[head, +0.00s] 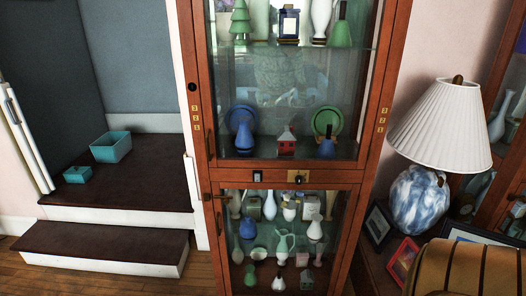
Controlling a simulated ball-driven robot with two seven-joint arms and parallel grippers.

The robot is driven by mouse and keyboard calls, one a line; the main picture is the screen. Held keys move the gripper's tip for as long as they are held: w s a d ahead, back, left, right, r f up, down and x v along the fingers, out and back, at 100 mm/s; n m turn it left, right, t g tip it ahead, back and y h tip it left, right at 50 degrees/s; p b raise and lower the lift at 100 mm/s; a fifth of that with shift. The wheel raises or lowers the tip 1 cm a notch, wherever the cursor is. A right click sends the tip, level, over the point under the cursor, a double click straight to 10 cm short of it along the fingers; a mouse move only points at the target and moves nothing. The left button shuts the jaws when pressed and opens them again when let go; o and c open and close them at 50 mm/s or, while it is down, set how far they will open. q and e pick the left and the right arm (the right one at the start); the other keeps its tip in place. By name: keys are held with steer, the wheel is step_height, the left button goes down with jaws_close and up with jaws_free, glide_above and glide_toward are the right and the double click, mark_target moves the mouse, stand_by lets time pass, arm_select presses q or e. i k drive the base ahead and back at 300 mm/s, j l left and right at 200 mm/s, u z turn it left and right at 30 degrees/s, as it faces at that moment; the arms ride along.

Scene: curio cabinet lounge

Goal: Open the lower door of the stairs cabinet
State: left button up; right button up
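The stairs cabinet is a tall wooden case with glass doors, beside the stairs (110,185) in the middle of the head view. Its lower door (339,241) is a glass pane in a reddish wood frame and looks shut. A small dark handle or latch (213,197) sticks out at the door's upper left. A brass plate with a dark knob (298,179) and a small dark fitting (258,177) sit on the rail above. The upper door (270,95) looks shut. The lower door's bottom edge is out of frame. Neither of my grippers is in view.
Several vases and figurines (284,243) stand behind the glass. Teal boxes (111,148) sit on the stair landing. At right, a lamp (440,125) and picture frames (402,260) stand close to the cabinet. A tan ribbed object (470,268) fills the bottom right corner. Wood floor shows at bottom left.

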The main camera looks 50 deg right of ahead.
mark_target(353, 198)
steer(key=z, duration=1.65)
steer(key=i+u, duration=0.1)
steer(key=i, duration=0.25)
